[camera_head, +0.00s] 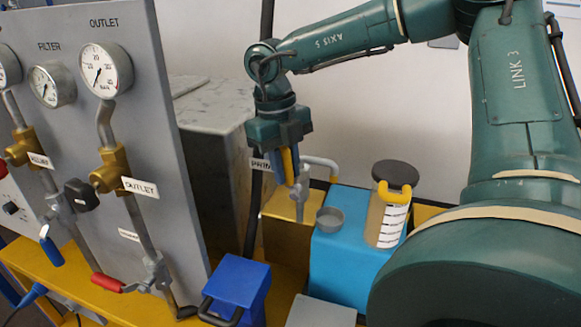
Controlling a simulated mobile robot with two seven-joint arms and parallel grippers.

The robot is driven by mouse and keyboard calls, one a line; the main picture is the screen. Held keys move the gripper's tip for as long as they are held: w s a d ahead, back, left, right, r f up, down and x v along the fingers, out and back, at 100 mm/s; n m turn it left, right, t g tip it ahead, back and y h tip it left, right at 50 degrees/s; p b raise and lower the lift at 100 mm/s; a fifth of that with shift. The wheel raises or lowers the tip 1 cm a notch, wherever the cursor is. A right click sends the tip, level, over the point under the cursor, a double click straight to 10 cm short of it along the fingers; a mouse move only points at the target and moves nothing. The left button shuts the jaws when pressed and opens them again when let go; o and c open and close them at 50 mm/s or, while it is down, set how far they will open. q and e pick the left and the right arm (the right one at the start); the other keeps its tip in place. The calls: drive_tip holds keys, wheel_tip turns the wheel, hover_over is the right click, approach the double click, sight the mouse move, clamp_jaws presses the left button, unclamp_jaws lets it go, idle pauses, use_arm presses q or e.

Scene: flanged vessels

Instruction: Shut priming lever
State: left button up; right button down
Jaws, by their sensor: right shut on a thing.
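My left gripper is not in view.
A blue block (340,258) with a grey cup (330,219) and a dark-lidded clear vessel (386,218) stands just right of the valve. A grey gauge panel (190,200) with blue and red levers stands left. A blue box (236,284) is in front.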

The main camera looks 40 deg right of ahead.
drive_tip(key=w+g, duration=0.1)
drive_tip(key=w+a+f+g+h, duration=0.1)
drive_tip(key=g, duration=0.1)
drive_tip(key=w+g+h, duration=0.1)
drive_tip(key=shift+a+f+g, duration=0.15)
drive_tip(key=shift+a+g, duration=0.15)
drive_tip(key=shift+g, duration=0.1)
idle(0.4)
